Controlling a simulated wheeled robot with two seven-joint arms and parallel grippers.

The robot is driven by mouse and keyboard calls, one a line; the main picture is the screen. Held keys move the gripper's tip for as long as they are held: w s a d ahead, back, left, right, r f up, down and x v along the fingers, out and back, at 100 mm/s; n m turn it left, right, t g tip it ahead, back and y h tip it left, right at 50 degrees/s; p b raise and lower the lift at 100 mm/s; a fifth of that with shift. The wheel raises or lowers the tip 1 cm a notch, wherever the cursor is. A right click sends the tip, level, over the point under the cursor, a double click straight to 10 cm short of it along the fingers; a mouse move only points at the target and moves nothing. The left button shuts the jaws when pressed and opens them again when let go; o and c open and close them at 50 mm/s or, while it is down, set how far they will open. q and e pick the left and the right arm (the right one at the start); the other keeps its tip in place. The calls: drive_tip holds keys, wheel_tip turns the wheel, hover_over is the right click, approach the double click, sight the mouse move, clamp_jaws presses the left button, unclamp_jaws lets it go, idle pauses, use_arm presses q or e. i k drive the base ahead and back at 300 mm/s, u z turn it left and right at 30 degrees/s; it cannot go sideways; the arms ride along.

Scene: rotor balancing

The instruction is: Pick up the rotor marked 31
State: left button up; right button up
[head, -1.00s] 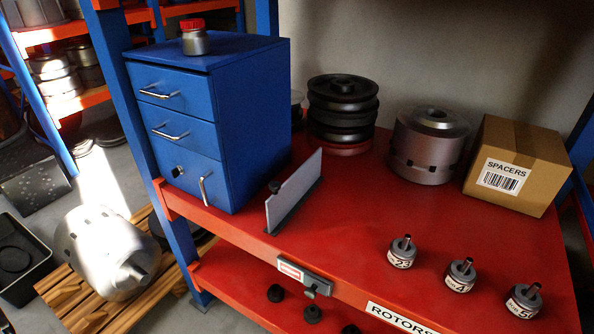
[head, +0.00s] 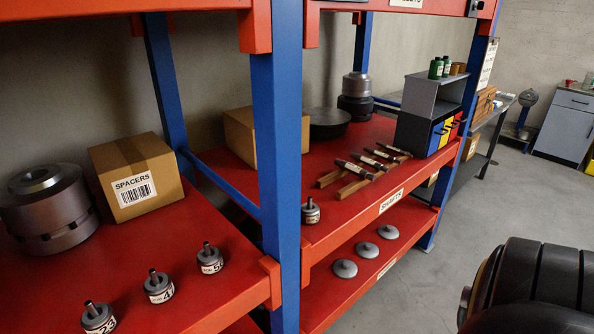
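Several small grey rotors with white labels and upright shafts stand on the red shelves. The rotor marked 23 (head: 98,318) is at the bottom left, cut by the picture's lower edge. A rotor whose label shows a 4 (head: 159,287) and a rotor whose label shows a 5 (head: 210,259) stand in a row to its right. Another rotor (head: 310,211) stands alone on the shelf right of the blue post; its label is too small to read. I cannot make out a 31 on any label. Neither gripper is in view.
A SPACERS box (head: 136,178) and a large metal cylinder (head: 46,210) stand behind the row. A blue post (head: 277,170) separates the two shelf bays. Dark shafts (head: 366,160) lie on wooden supports in the right bay. Grey discs (head: 366,250) lie below.

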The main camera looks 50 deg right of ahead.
sight(310, 213)
drive_tip(key=z, duration=0.75)
drive_tip(key=i, duration=0.1)
drive_tip(key=z, duration=1.95)
drive_tip(key=i, duration=0.6)
drive_tip(key=u, duration=2.4)
